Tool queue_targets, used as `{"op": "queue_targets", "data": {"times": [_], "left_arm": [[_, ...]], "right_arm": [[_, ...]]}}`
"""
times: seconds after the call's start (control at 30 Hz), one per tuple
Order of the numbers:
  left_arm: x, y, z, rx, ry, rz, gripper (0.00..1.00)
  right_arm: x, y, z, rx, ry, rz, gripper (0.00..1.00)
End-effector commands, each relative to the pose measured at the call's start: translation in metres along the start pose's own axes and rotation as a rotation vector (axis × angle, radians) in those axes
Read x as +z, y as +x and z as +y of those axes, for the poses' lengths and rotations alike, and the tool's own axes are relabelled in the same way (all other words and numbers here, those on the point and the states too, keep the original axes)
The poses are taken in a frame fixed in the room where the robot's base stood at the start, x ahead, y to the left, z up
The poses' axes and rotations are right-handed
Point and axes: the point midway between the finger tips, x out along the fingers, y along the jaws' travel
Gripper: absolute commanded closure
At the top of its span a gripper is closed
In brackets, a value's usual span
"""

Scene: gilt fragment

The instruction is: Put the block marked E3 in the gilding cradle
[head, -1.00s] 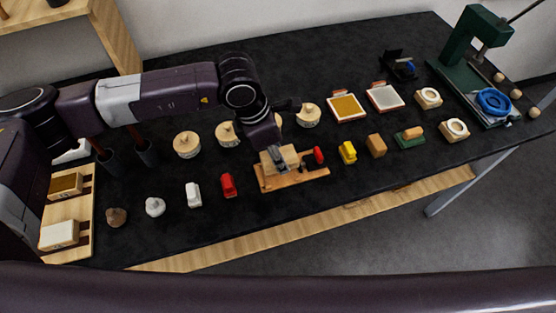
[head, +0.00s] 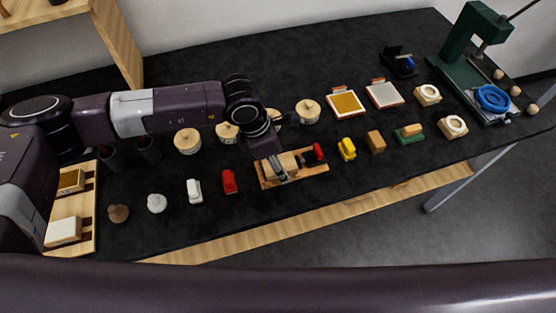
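A pale wooden block (head: 287,162) sits in a low wooden fixture, which looks like the gilding cradle (head: 312,170), at the front middle of the table. A small red part (head: 318,151) stands at the fixture's right end. No E3 mark can be read on any block. My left gripper (head: 277,167) points down at the block, with its grey fingers at or over the block's left part. The wrist hides part of it, and I cannot tell whether the fingers grip the block. My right gripper is not in view.
Red (head: 229,182), white (head: 194,190) and yellow (head: 347,149) pieces stand near the fixture. Round wooden pots (head: 187,141) stand behind. A green press (head: 475,60) is at the right.

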Motion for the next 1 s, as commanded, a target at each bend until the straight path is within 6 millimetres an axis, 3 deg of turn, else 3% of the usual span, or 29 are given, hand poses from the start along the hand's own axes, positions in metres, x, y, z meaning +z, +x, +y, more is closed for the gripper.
{"op": "queue_targets", "data": {"times": [0.37, 0.8, 1.0], "left_arm": [[0.001, -0.011, 0.001, 0.002, -0.001, -0.001, 0.43], [0.001, -0.099, 0.001, 0.004, 0.001, -0.002, 0.43], [0.001, -0.119, 0.0, 0.0, 0.001, -0.001, 0.43]], "right_arm": [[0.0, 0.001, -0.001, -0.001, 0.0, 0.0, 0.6], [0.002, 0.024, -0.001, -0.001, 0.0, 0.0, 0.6], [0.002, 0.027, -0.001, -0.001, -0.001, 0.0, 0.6]]}}
